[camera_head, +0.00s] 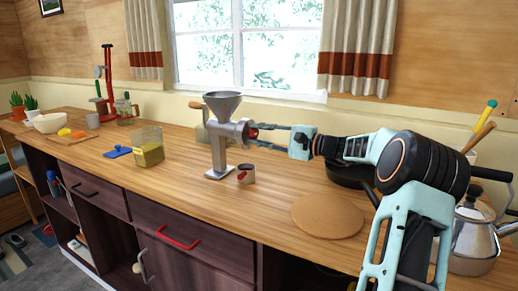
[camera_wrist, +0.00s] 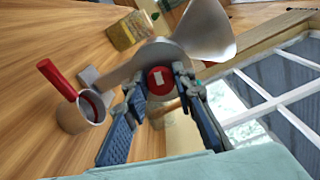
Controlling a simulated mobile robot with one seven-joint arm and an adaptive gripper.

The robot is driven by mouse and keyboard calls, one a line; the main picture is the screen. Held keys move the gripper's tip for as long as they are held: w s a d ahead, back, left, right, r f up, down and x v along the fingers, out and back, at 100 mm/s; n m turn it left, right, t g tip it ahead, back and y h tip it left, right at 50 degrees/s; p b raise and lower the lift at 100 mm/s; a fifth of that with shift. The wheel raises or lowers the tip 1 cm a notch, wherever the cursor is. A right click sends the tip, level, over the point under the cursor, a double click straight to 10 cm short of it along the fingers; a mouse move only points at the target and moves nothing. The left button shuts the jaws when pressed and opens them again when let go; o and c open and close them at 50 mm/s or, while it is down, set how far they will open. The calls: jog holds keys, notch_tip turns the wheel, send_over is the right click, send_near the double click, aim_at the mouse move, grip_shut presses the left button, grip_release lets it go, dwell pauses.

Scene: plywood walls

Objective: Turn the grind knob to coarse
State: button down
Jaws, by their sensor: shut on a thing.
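A grey metal hand grinder (camera_head: 218,133) with a funnel hopper stands on the wooden counter below the window. Its red grind knob (camera_head: 254,133) is at the right end of its barrel. In the wrist view the knob (camera_wrist: 160,80) is a red disc with a pale mark on its face. My gripper (camera_head: 257,131) reaches in from the right. In the wrist view my gripper (camera_wrist: 158,84) has a finger on each side of the knob, shut on it. The fingers hide parts of the knob's edge. Which setting the pale mark stands for cannot be read.
A small cup with a red handle (camera_head: 245,174) stands close to the grinder's foot, below my gripper. A round board (camera_head: 328,215) lies to the right, a dark pan (camera_head: 345,176) behind it. A jar (camera_head: 148,147) stands left. A kettle (camera_head: 473,236) is at the far right.

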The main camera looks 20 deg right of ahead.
jog(key=shift+f+n+b, duration=0.2)
jog(key=shift+n+b, duration=1.1)
jog(key=shift+b, duration=0.3)
jog(key=shift+r, duration=0.1)
jog(key=c, duration=1.6)
grip_release()
jog(key=shift+s+d, duration=0.1)
jog(key=v, duration=1.2)
